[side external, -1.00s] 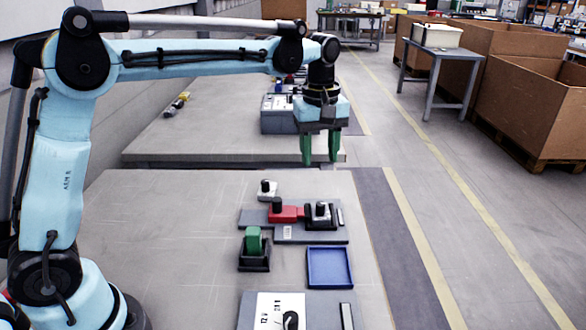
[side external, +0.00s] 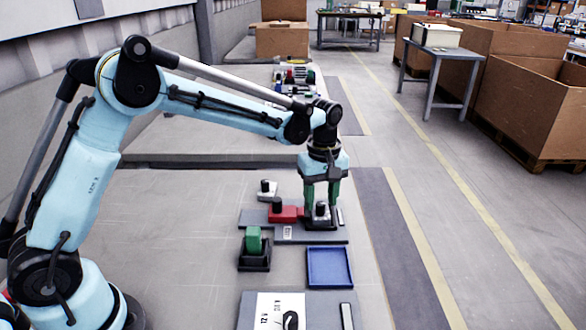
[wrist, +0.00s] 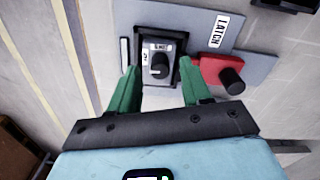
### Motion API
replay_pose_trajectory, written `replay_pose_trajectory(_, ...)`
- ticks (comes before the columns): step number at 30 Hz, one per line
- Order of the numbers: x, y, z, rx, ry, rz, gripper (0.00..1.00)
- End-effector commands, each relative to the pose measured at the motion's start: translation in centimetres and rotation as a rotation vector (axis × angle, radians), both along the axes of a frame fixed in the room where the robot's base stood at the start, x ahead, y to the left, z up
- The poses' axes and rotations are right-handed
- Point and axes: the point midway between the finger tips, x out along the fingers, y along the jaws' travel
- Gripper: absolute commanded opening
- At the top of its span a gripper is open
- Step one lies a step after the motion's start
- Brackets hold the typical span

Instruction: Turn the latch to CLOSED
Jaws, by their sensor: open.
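A grey plate (side external: 285,236) carries a label reading LATCH, which shows in the wrist view (wrist: 219,32). On it is a dark square base with a round knob (wrist: 158,65) and small white labels, too small to read surely. A red piece with a black cylindrical handle sits beside it (wrist: 222,72); the red piece also shows in the side view (side external: 286,213). My gripper (side external: 321,203) has green fingers, open, pointing down, one on each side of the knob. In the wrist view a gap shows between the knob and each finger (wrist: 158,68). Contact with the base cannot be told.
A green block in a black holder (side external: 253,242) stands front left of the plate. A blue tray (side external: 328,266) lies in front of it, empty. A panel with a white face (side external: 278,310) is at the near edge. A white piece with a black knob (side external: 266,188) is behind.

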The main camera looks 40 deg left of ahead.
Motion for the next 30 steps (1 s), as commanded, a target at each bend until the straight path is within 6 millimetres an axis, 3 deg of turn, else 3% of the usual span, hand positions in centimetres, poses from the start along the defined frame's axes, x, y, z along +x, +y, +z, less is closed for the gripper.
replay_pose_trajectory(4,-0.01,0.0,-0.95,0.0,0.0,0.0,0.48)
replay_pose_trajectory(13,-0.01,0.0,-1.11,0.0,0.0,0.0,0.48)
replay_pose_trajectory(22,-0.02,0.0,-1.09,0.0,0.0,0.0,0.02)
replay_pose_trajectory(30,-0.02,0.01,-1.08,0.0,0.0,-0.014,0.0)
